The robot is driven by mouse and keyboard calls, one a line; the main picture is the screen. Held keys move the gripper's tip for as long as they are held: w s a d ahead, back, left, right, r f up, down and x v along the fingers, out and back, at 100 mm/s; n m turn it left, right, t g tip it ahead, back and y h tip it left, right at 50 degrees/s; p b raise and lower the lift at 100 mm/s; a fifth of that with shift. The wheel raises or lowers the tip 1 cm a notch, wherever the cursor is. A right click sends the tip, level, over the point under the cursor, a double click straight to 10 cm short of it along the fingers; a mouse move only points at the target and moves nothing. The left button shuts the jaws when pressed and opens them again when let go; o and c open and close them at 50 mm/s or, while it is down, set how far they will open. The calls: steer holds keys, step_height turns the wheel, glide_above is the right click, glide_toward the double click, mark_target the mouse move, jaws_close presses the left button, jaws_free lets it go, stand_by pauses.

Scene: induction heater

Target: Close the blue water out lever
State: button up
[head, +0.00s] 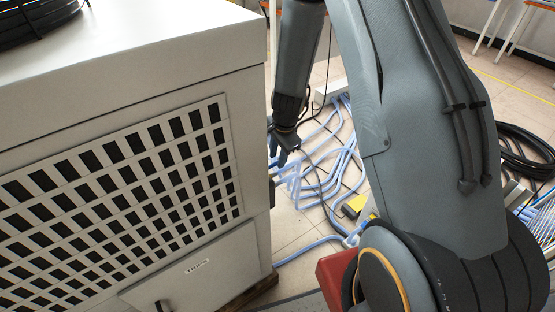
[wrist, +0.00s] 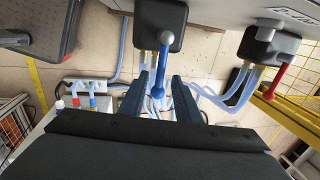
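The blue lever (wrist: 162,62) shows in the wrist view, hanging from a dark valve box (wrist: 148,12) on the machine. Its rounded knob end lies between my two fingers in the picture. My gripper (wrist: 160,76) is open, with a gap on both sides of the lever. I cannot tell how deep the lever sits between the fingers. In the head view my gripper (head: 286,150) is beside the right side of the white machine cabinet (head: 130,75), which hides the lever.
A red lever (wrist: 281,76) hangs from a second dark valve box (wrist: 268,46) to the right. Light blue hoses (head: 322,165) run below the valves and across the tiled floor. Coiled black cables (head: 524,145) lie at the right.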

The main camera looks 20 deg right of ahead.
steer(key=shift+w+f, duration=0.15)
steer(key=shift+f, duration=0.55)
steer(key=shift+a, duration=0.1)
jaws_close()
